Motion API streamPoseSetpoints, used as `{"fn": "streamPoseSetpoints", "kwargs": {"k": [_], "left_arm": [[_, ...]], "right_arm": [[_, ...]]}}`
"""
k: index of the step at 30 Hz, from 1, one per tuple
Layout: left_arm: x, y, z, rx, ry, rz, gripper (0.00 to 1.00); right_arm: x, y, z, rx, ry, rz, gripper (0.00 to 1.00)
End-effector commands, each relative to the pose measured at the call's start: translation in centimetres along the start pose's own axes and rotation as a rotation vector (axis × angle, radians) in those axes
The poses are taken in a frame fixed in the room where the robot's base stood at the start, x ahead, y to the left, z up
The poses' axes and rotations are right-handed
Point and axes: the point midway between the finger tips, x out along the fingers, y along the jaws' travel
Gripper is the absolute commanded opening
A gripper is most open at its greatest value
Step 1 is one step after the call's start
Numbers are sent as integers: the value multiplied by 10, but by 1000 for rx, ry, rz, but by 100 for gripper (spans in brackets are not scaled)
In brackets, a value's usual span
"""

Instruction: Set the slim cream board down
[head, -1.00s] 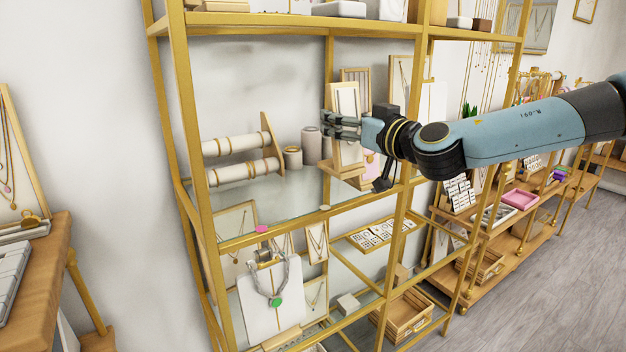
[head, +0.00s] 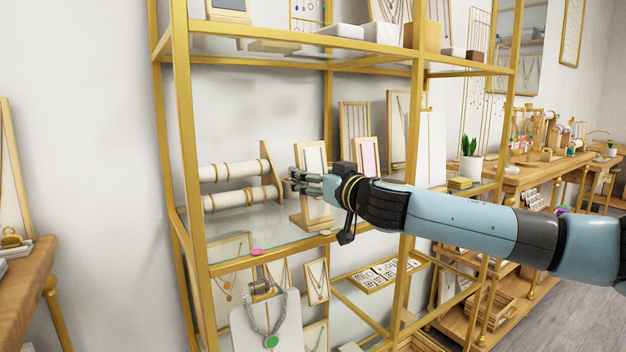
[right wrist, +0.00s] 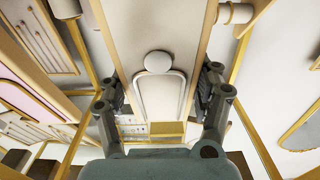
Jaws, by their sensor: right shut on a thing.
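The slim cream board (head: 315,158) is a narrow cream panel in a light wood frame with a wooden foot, upright or nearly so at the glass shelf (head: 245,233) of the gold rack. My right gripper (head: 300,181) is shut on it, reaching in from the right across its front. In the right wrist view the board (right wrist: 158,22) lies between the two fingers. The foot appears low over or on the shelf near its front edge; I cannot tell whether it touches. My left gripper is not in view.
A bracelet stand with two cream rolls (head: 237,172) is just left of the board. A pink-faced panel (head: 368,155) and framed necklace boards stand right and behind. A rack post (head: 409,170) is close to my forearm. Bare glass lies at the shelf's front left.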

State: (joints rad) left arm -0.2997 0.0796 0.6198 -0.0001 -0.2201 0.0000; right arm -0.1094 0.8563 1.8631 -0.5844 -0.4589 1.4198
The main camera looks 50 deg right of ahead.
Motion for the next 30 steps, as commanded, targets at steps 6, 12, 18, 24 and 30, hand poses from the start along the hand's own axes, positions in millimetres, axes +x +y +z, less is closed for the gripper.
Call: {"fn": "streamPoseSetpoints", "kwargs": {"k": [6, 12, 18, 24, 30], "left_arm": [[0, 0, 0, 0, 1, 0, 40], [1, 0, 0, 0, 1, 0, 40], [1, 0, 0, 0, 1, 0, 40], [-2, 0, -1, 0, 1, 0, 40], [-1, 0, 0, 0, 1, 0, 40]], "right_arm": [[0, 0, 0, -1, 1, 0, 24], [0, 0, 2, -1, 0, 0, 81], [0, 0, 2, -1, 0, 0, 90], [0, 0, -3, -1, 1, 0, 90], [-26, 0, 1, -11, -5, -2, 90]]}}
